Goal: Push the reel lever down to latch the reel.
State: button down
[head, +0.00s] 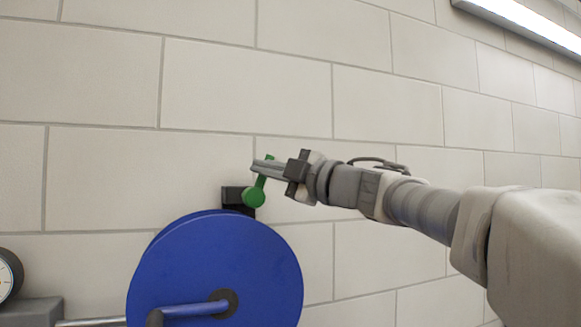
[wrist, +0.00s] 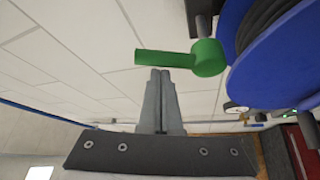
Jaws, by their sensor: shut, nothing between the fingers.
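The reel (head: 180,262) is a large blue disc at the lower left of the head view, and its edge shows at the upper right of the wrist view (wrist: 278,62). The green reel lever (head: 254,196) is pivoted on a black block above the reel. In the head view the lever points up, tilted slightly right. It also shows in the wrist view (wrist: 165,58). My gripper (head: 262,166) is shut and empty, its fingertips at the lever's upper part. In the wrist view the fingertips (wrist: 160,72) lie close to the lever arm; I cannot tell whether they touch.
A pale block wall (head: 250,95) stands behind the reel. A blue-grey crank rod (head: 195,309) sticks out at the reel's hub. A round gauge (head: 8,275) is at the far left. The space above the lever is clear.

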jog(key=shift+w+d+f+m+t+b, duration=0.1)
jog(key=shift+d+m+t+b, duration=0.2)
jog(key=shift+m, duration=0.35)
jog(key=shift+w+d+f+m+t+b, duration=0.15)
jog(key=shift+m+t+b, duration=0.2)
jog(key=shift+m, duration=0.3)
jog(key=d+f+m+t+h+b, duration=0.1)
jog(key=m+t+b, duration=0.1)
jog(key=m, duration=0.3)
jog(key=w+d+f+m+t+h+b, duration=0.1)
jog(key=m+t+h+b, duration=0.1)
jog(key=m+b, duration=0.3)
jog(key=d+f+m+t+h+b, duration=0.1)
jog(key=f+m+t+b, duration=0.1)
jog(key=m+t+b, duration=0.2)
jog(key=shift+w+d+m+h, duration=0.15)
jog(key=shift+m+h, duration=0.25)
jog(key=shift+m, duration=0.5)
jog(key=shift+w+f, duration=0.1)
jog(key=shift+f, duration=0.05)
notch_tip(320, 180, up, 4)
jog(key=p, duration=0.2)
jog(key=b+v, duration=0.3)
jog(key=v, duration=0.7)
jog(key=shift+s, duration=0.5)
